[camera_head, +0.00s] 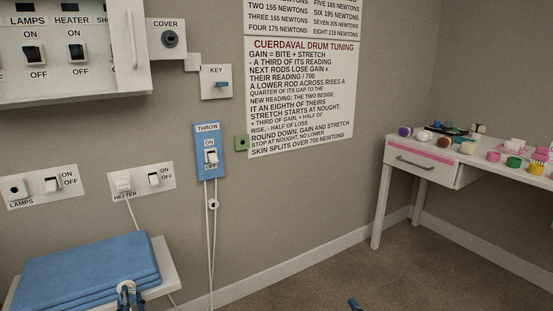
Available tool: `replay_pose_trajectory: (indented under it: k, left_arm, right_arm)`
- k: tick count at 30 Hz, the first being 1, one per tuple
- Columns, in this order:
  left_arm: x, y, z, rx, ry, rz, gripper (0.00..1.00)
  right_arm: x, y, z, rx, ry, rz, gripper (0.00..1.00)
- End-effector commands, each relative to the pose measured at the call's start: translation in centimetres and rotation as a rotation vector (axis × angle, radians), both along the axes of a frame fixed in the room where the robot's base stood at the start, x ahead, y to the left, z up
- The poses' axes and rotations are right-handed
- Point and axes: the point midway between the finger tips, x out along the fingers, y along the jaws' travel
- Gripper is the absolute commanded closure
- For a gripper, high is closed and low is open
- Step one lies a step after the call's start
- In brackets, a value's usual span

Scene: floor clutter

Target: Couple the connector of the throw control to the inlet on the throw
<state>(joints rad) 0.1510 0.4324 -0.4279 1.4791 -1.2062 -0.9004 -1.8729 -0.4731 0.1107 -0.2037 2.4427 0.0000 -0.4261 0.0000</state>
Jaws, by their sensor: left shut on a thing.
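The throw (80,270) is a folded blue blanket on a small white table at the lower left. The throw control (208,151) is a blue wall box marked THROW with an ON/OFF switch. Its white cords (209,250) hang to the bottom of the view. My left gripper (127,293) is at the throw's near right edge, shut on a small white piece that looks like the connector. The inlet is not clearly visible, and I cannot tell whether the piece touches it. Only a blue tip of my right gripper (355,304) shows at the bottom edge.
A white round fitting (213,204) sits on the hanging cords. The heater plug (123,182) has a cord running down behind the small table (166,273). A white desk (422,160) with small coloured items stands at right. The carpet between is clear.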

Motion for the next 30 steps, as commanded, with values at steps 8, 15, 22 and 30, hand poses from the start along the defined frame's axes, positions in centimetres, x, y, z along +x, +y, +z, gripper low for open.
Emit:
replay_pose_trajectory:
  k: [8,15,22,30]
  left_arm:
    - [0.0,0.1,0.0,0.01,0.007,0.004,1.0]
    - [0.0,0.1,0.0,0.018,0.011,0.004,1.0]
    - [0.0,0.1,0.0,0.025,0.016,0.004,1.0]
    - [-0.1,0.1,0.0,0.035,0.022,0.004,1.0]
  right_arm:
    - [-0.1,-0.2,-0.8,-0.009,0.035,-0.002,0.47]
    - [-0.2,-0.3,-1.5,-0.017,0.066,-0.004,0.47]
    - [-0.4,-0.4,-2.2,-0.025,0.095,-0.006,0.47]
    - [-0.5,-0.5,-3.0,-0.033,0.128,-0.008,0.47]
